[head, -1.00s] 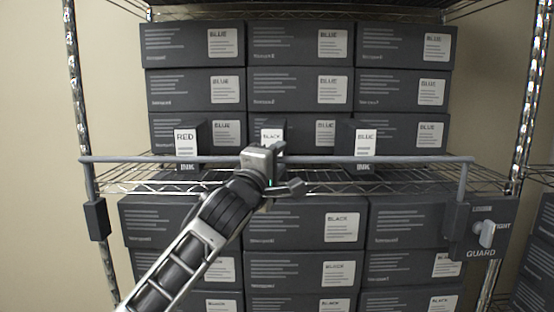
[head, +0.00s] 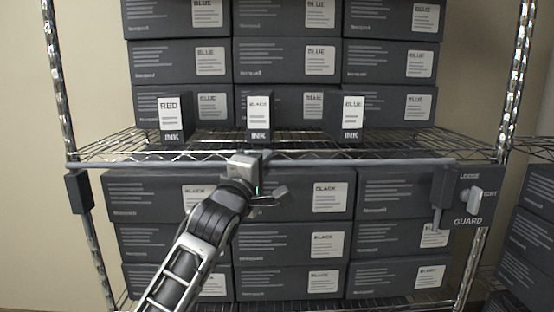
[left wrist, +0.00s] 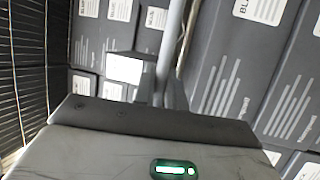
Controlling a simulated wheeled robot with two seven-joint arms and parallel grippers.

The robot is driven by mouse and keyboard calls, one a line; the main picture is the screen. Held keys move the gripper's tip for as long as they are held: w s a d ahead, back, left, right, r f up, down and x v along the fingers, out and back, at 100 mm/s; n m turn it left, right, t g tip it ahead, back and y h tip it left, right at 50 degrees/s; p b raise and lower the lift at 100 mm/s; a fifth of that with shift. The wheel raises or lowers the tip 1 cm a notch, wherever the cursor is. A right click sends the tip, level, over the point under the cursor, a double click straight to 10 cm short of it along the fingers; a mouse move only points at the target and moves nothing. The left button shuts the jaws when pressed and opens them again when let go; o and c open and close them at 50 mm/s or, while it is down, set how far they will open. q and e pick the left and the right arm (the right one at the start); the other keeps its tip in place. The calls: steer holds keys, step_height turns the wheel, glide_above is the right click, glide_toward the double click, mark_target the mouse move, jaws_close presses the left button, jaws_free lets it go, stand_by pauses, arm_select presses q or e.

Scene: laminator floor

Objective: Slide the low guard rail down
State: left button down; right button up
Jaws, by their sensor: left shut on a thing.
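The guard rail (head: 340,162) is a thin grey bar across the front of the wire shelf, now level with or just below the shelf's front edge. It runs between a dark block (head: 77,193) on the left post and the guard panel (head: 468,195) on the right. My left gripper (head: 246,163) is shut on the rail left of its middle. In the left wrist view the rail (left wrist: 170,45) runs up from between my fingers, which are partly hidden. The panel carries a light knob (head: 474,199) between the words LOOSE and a partly hidden "IGHT". My right gripper is out of view.
Three ink boxes stand on the shelf (head: 210,140): red (head: 172,118), black (head: 259,117) and blue (head: 351,118). Stacked dark cartons (head: 290,62) fill the space behind them. More cartons (head: 400,240) sit below, close behind the rail. Chrome posts (head: 515,80) flank the shelf.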

arm_select(q)
steer(key=shift+f, duration=0.5)
steer(key=c, duration=1.5)
jaws_free()
steer(key=shift+o, duration=0.2)
steer(key=shift+r, duration=0.15)
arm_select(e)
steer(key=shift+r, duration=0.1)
arm_select(q)
steer(key=shift+s, duration=0.1)
steer(key=b+v, duration=0.1)
steer(key=v, duration=1.4)
steer(key=shift+s+a, duration=0.2)
steer(key=shift+s, duration=0.2)
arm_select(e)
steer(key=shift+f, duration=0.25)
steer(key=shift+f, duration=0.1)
